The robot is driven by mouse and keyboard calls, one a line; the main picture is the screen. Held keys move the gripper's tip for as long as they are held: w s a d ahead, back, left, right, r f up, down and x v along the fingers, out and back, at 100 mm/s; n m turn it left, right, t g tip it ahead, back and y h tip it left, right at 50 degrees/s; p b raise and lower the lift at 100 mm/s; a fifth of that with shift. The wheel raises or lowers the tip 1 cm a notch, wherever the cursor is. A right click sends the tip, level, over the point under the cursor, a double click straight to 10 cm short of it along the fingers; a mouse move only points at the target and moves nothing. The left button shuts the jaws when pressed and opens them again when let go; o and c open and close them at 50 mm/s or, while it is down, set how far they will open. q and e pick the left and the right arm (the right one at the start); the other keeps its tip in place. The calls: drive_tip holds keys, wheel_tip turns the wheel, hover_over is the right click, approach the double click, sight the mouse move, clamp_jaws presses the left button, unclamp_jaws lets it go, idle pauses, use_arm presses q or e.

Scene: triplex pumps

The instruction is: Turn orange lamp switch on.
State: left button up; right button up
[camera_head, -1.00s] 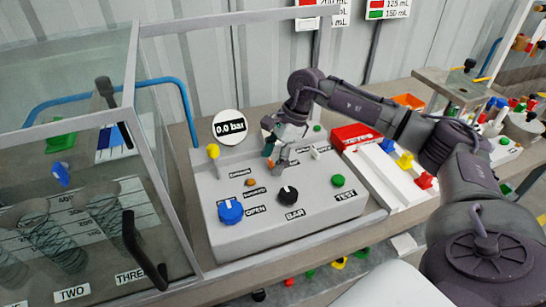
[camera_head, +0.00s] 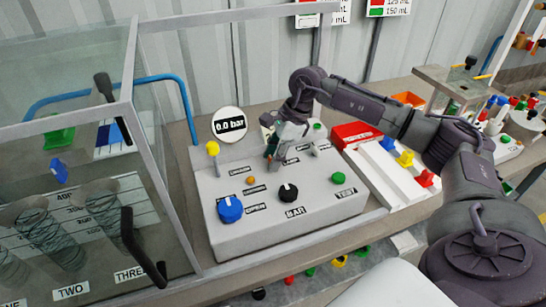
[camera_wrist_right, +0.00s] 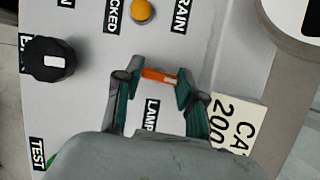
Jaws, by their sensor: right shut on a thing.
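The orange lamp switch (camera_wrist_right: 159,76) sits on the grey control panel (camera_head: 228,186), above the LAMP label (camera_wrist_right: 151,115) in the right wrist view. My right gripper (camera_wrist_right: 161,75) has its two fingertips on either side of the switch and is shut on it. In the head view the right gripper (camera_head: 271,156) is at the back middle of the panel, and its fingers hide the switch there. My left gripper is not in view.
The panel also carries a blue knob (camera_head: 230,209), a black knob (camera_head: 288,193), a green button (camera_head: 337,178) and a yellow-topped lever (camera_head: 212,149). A gauge reading 0.0 bar (camera_head: 229,124) stands behind. A glass enclosure (camera_head: 165,190) borders the panel on the left.

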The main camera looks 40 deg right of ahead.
drive_tip(key=m+t+b, duration=0.1)
drive_tip(key=m, duration=0.2)
drive_tip(key=m+t+h+b, duration=0.1)
drive_tip(key=m+b, duration=0.1)
drive_tip(key=m, duration=0.1)
drive_tip(key=shift+s+f, duration=0.1)
drive_tip(key=m+h+b, duration=0.1)
drive_tip(key=m, duration=0.1)
drive_tip(key=m+t+h+b, duration=0.1)
drive_tip(key=m, duration=0.1)
drive_tip(key=shift+a+m, duration=0.1)
drive_tip(key=shift+m, duration=0.3)
idle(0.3)
drive_tip(key=o, duration=1.1)
drive_tip(key=shift+o, duration=0.2)
drive_tip(key=shift+r, duration=0.25)
drive_tip(key=v, duration=1.1)
drive_tip(key=shift+s+r, duration=0.2)
drive_tip(key=shift+r, duration=0.15)
